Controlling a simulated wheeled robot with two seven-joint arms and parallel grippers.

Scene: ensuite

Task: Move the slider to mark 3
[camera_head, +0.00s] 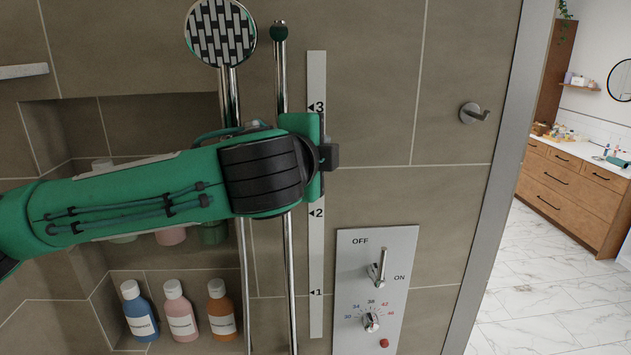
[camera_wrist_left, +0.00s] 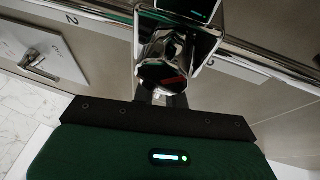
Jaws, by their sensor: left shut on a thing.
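The marked strip (camera_head: 316,250) is on the tiled wall, with 3 near the top, 2 in the middle and 1 near the bottom. A chrome rail (camera_head: 281,75) with a dark green top end runs upright just left of it. My left arm comes in from the left and covers the rail between marks 2 and 3. In the left wrist view my left gripper (camera_wrist_left: 162,98) is shut on the chrome slider (camera_wrist_left: 165,65) at the rail. In the head view my arm hides the slider, so its exact height cannot be told. My right gripper is not in view.
A round shower head (camera_head: 221,33) stands up left of the rail. The control panel (camera_head: 377,290) is at lower right and a wall hook (camera_head: 473,113) at right. Several bottles, such as the blue one (camera_head: 139,312), stand in the niche. Open floor (camera_head: 540,290) lies beyond the wall edge.

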